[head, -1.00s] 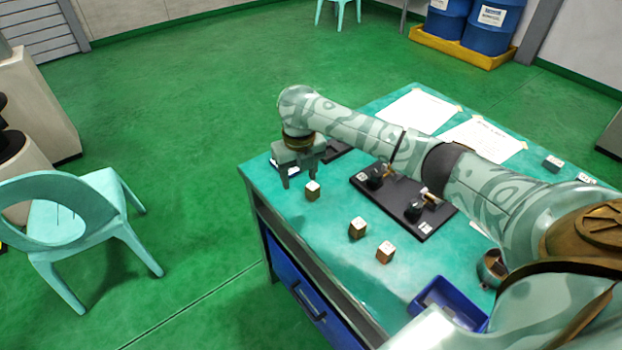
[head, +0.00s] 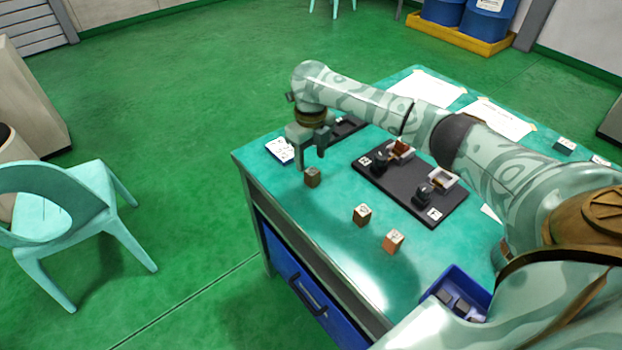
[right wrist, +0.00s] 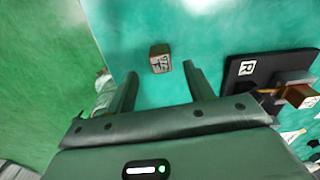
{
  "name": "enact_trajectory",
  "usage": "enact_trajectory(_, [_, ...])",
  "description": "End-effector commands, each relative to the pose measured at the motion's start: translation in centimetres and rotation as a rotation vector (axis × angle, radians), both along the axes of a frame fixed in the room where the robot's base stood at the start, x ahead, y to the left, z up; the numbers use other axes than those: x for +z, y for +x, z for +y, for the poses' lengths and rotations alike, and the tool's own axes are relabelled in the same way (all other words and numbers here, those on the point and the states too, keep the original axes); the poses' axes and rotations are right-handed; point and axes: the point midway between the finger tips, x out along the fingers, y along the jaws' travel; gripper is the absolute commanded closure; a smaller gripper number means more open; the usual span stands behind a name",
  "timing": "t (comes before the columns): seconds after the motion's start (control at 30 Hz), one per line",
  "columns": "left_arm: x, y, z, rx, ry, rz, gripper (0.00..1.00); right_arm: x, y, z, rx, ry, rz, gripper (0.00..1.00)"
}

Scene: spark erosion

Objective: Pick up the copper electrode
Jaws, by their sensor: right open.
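Several small cube-like blocks with marked tops stand on the teal table (head: 345,272). The most copper-coloured loose one (head: 393,241) is nearest the table's front; a browner block (head: 362,215) stands behind it. Another brown block (head: 312,177) stands near the far left edge, just below my right gripper (head: 311,159). In the right wrist view this block (right wrist: 160,58) lies ahead of the open fingers (right wrist: 160,72), centred between them, with nothing held. I cannot tell for sure which block is the copper electrode. My left gripper is out of view.
A black fixture plate (head: 398,200) carries two holders; a reddish-brown block (head: 402,149) sits in the far one. A blue bin (head: 447,302) with grey pieces stands at the front right. Papers (head: 500,118) lie at the back. A chair (head: 70,215) stands left of the table.

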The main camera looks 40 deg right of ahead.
Motion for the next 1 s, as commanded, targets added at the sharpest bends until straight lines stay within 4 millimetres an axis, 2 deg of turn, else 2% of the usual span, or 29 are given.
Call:
enact_trajectory(0.03, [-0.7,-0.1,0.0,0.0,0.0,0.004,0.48,-1.2,-0.2,-0.1,0.0,-0.001,0.005,0.47])
enact_trajectory(0.2, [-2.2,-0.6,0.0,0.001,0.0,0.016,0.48,-4.2,-0.4,-0.2,0.0,-0.002,0.006,0.47])
enact_trajectory(0.47, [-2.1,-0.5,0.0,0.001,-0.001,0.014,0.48,-4.4,-0.4,-0.2,0.0,-0.001,0.0,0.47])
enact_trajectory(0.67, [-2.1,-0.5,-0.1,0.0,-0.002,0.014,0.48,-4.4,-0.4,-0.2,0.0,-0.002,0.0,1.0])
enact_trajectory(1.0, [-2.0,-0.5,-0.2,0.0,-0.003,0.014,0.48,-4.0,-0.3,-0.2,0.0,-0.002,-0.001,1.0])
